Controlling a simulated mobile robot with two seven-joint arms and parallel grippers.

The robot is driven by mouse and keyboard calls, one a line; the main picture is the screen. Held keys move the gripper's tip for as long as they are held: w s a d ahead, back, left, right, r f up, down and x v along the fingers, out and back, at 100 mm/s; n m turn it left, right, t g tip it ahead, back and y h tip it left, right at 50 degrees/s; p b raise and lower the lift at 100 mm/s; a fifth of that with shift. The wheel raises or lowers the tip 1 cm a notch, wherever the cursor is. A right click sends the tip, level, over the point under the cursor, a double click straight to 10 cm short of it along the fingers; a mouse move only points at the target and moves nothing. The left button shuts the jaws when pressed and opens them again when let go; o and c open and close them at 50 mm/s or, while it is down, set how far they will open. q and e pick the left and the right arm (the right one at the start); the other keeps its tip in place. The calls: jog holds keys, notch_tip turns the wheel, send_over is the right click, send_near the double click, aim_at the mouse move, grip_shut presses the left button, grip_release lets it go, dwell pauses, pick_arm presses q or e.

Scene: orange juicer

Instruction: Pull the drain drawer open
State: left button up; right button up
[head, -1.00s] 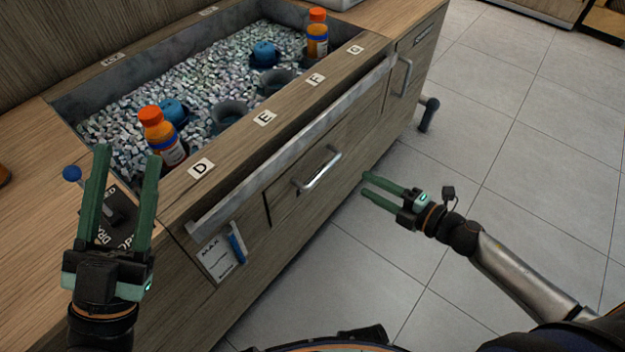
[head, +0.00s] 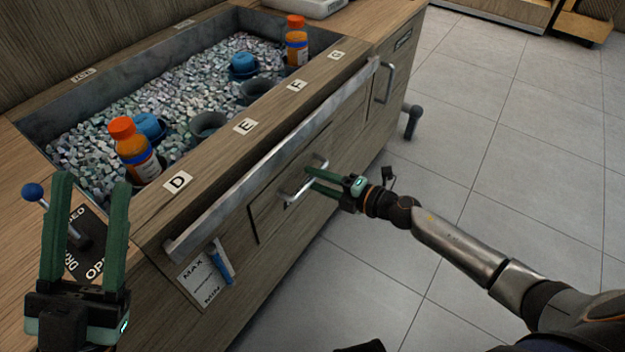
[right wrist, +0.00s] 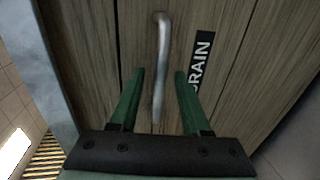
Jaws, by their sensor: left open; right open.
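The drain drawer (head: 268,218) is a wooden front on the counter's face, and it looks closed. Its metal bar handle (head: 291,196) also shows in the right wrist view (right wrist: 161,60), beside a black label (right wrist: 201,60) reading "DRAIN". My right gripper (head: 308,178) is open at the handle. In the right wrist view its green fingers (right wrist: 157,76) lie on either side of the bar, with gaps between. Contact cannot be told. My left gripper (head: 92,183) is open and empty above the counter's left end, near a blue-knobbed lever (head: 55,212).
A metal rail (head: 275,165) runs along the counter's front above the drawer. The ice bin (head: 38,122) holds orange bottles (head: 134,150) and cups. Another handled front (head: 392,75) is to the right. The tiled floor (head: 500,200) is clear.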

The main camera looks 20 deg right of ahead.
jog(key=shift+x, duration=0.8)
jog(key=shift+c, duration=0.3)
grip_shut()
dwell(0.6)
